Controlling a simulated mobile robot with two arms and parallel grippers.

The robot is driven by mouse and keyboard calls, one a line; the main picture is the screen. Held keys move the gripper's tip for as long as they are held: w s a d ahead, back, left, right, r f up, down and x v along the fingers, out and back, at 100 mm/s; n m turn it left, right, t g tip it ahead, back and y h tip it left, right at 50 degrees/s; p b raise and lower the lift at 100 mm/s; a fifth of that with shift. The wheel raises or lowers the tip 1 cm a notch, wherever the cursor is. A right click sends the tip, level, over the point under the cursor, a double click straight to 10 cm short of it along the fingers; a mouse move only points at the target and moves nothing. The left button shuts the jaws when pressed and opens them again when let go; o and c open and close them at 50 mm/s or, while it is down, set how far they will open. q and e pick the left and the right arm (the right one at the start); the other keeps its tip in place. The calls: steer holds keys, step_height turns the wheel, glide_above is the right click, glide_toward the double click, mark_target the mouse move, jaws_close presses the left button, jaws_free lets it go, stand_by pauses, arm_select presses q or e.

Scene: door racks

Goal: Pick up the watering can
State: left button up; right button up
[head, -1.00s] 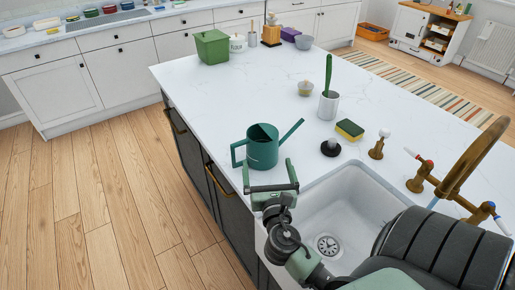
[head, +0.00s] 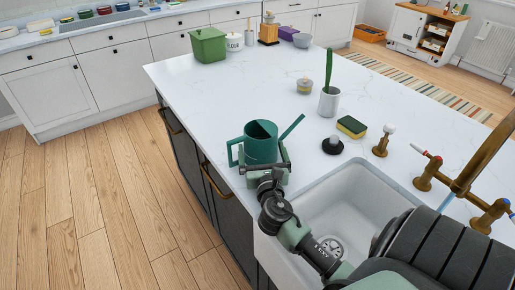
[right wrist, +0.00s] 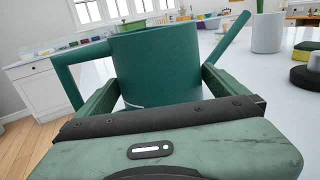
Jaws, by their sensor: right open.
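The teal watering can (head: 262,146) stands upright on the white island counter, near its front edge beside the sink. Its handle points left and its spout points up to the right. My right gripper (head: 262,166) is low in front of the can. In the right wrist view the can (right wrist: 158,62) fills the middle, and the open fingers of my right gripper (right wrist: 160,92) reach along both sides of its body. I cannot tell whether they touch it. The fingertips are partly hidden behind the can. My left gripper is not in view.
The white sink (head: 345,215) and brass tap (head: 465,180) lie to the right of the can. A black stopper (head: 332,146), a sponge (head: 351,127) and a brush holder (head: 329,102) stand behind. The counter (head: 220,95) beyond the can is mostly clear.

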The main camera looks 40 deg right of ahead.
steer(key=shift+w+d, duration=0.15)
steer(key=shift+w, duration=0.05)
steer(key=shift+s+r, duration=0.1)
steer(key=c, duration=1.3)
